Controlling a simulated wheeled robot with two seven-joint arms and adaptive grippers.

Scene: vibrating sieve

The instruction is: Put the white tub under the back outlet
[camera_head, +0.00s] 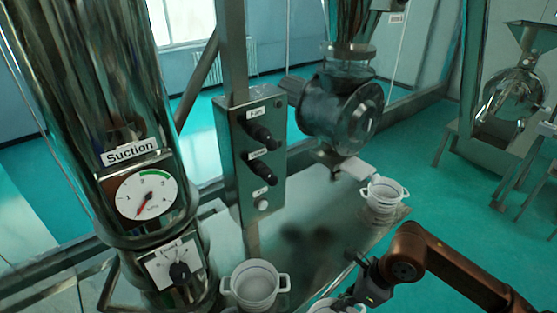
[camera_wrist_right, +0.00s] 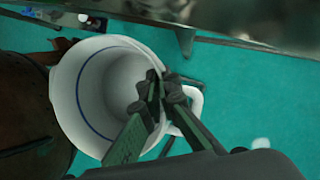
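A white tub with a blue line inside (camera_wrist_right: 100,85) fills the middle of the right wrist view. My right gripper (camera_wrist_right: 162,95) has its fingers closed on the tub's wall beside the handle, one inside and one outside. Teal floor shows around this tub. In the head view my right gripper (camera_head: 352,300) is at the bottom edge, with part of a white tub (camera_head: 325,305) beside it, cut off by the frame. The outlet in the task is not clearly identifiable; a pale spout (camera_head: 354,170) shows below the round metal housing (camera_head: 342,110). My left gripper is out of view.
Another white two-handled tub (camera_head: 384,192) stands at the platform's right end, near the spout. A further white tub (camera_head: 255,286) stands at the front left. A control box (camera_head: 250,155) and a suction column (camera_head: 100,90) rise at the left. The platform's middle (camera_head: 315,240) is clear.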

